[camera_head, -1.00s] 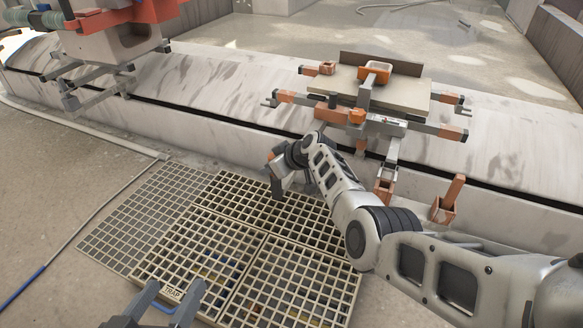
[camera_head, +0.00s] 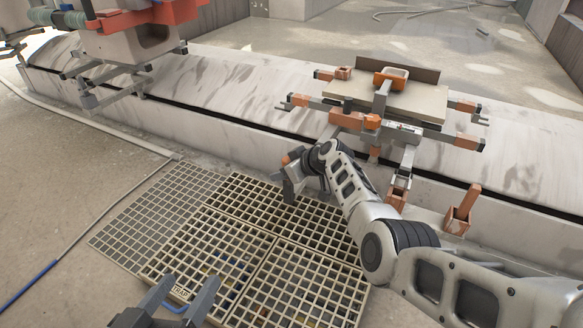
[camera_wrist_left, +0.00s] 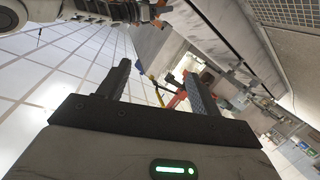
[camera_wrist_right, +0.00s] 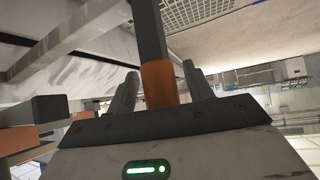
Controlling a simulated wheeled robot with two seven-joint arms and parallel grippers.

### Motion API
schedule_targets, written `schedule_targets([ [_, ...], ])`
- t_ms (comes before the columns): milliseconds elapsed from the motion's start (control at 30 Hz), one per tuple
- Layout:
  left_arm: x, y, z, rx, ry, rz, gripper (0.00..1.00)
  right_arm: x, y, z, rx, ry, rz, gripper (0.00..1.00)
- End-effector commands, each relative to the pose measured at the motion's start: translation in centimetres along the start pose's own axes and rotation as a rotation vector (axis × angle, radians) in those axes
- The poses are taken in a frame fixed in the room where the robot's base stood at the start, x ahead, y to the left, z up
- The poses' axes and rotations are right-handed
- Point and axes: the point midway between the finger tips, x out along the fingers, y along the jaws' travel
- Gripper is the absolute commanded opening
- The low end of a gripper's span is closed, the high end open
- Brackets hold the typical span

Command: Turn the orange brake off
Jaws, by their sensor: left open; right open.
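In the right wrist view a dark bar with an orange sleeve (camera_wrist_right: 158,84) stands between the two fingers of my right gripper. It looks like the brake's handle, but I cannot tell for certain. The fingers are open, one on each side of it. In the head view my right gripper (camera_head: 291,188) is in front of the low wall, above the grating, with a small orange spot (camera_head: 286,159) beside it. The gripper and wrist hide most of the handle there. My left gripper (camera_head: 186,288) is open and empty at the bottom of the head view.
A frame with orange parts and a pale board (camera_head: 412,100) stands over the pale curved track (camera_head: 250,75). An orange post in a socket (camera_head: 462,211) stands at right. Tan grating (camera_head: 250,255) covers the floor. A hanging unit (camera_head: 125,45) is at upper left.

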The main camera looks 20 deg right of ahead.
Motion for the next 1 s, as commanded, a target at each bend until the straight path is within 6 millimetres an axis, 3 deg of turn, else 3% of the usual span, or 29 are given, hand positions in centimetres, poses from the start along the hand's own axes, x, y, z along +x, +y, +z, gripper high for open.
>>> schedule_targets([
  [133, -0.2, 0.0, -0.6, 0.035, -0.018, -0.018, 0.65, -1.4, 0.1, -0.3, 0.0, 0.0, 0.002, 0.52],
  [267, -0.7, -0.7, 0.3, 0.107, -0.092, -0.06, 0.65, -3.7, 0.0, -0.5, 0.001, -0.001, 0.003, 0.52],
  [700, -0.9, -3.1, 3.3, 0.099, -0.334, -0.151, 0.65, -13.3, 0.0, -0.2, -0.002, -0.002, 0.002, 0.52],
  [1000, -1.0, -3.6, 4.2, 0.091, -0.385, -0.167, 0.65, -15.8, 0.0, 0.0, 0.0, 0.0, 0.0, 0.52],
])
